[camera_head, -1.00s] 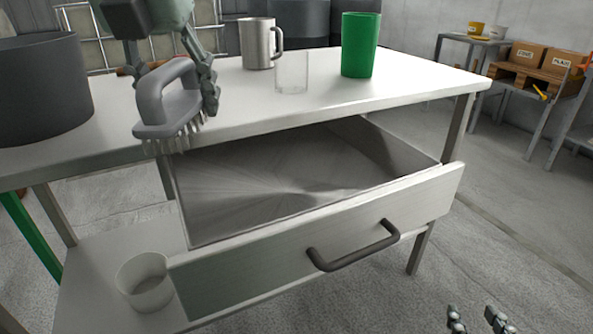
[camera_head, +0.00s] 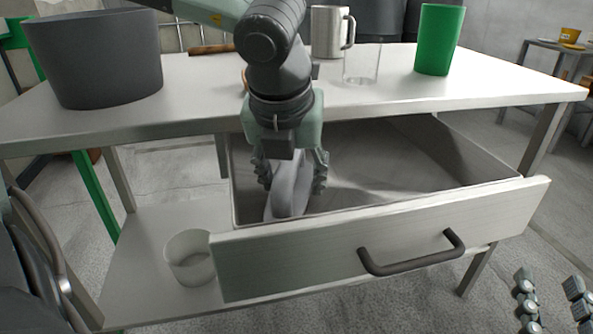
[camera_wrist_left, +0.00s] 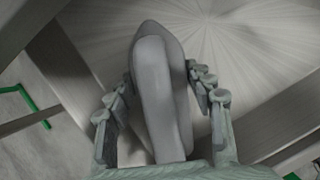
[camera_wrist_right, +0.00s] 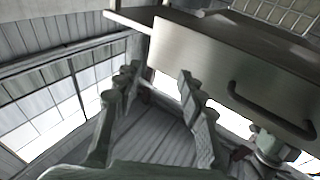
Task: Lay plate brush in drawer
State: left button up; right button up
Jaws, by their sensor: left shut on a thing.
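The grey plate brush (camera_head: 287,190) is in my left gripper (camera_head: 293,178), inside the open drawer (camera_head: 380,240) at its left end. In the left wrist view the brush (camera_wrist_left: 160,95) shows its handle between the fingers (camera_wrist_left: 160,100), with the drawer floor beyond it. The bristles are hidden, and I cannot tell whether they touch the floor. The rest of the drawer floor is empty. My right gripper (camera_head: 553,303) is low at the right, in front of the drawer; in the right wrist view its fingers (camera_wrist_right: 160,85) are apart with nothing between them.
On the table top (camera_head: 200,110) stand a dark grey tub (camera_head: 95,60), a steel mug (camera_head: 327,32), a clear glass (camera_head: 361,65) and a green cup (camera_head: 438,40). A translucent beaker (camera_head: 190,258) stands on the lower shelf (camera_head: 140,235). The table edge is close behind my left gripper.

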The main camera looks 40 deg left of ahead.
pick_arm(q)
jog(key=w, duration=0.1)
jog(key=w+a, duration=0.1)
jog(key=w+p, duration=0.1)
jog(key=shift+w+a+f, duration=0.2)
jog(key=shift+a+f, duration=0.15)
jog(key=shift+f, duration=0.2)
pick_arm(e)
jog(key=f+g, duration=0.1)
jog(key=d+f+h, duration=0.1)
jog(key=f, duration=0.1)
jog(key=d+f+g+h, duration=0.1)
jog(key=f, duration=0.1)
jog(key=shift+w+g, duration=0.3)
jog(key=shift+w, duration=0.1)
pick_arm(q)
jog(key=shift+f+b, duration=0.1)
jog(key=shift+b, duration=0.2)
jog(key=o, duration=1.2)
jog(key=shift+o, duration=0.2)
pick_arm(e)
jog(key=shift+a+r+t+y, duration=0.25)
jog(key=shift+r, duration=0.3)
jog(key=shift+a+r+t+y, duration=0.2)
jog(key=shift+r+t+y, duration=0.05)
jog(key=shift+r, duration=0.3)
jog(key=shift+d, duration=0.1)
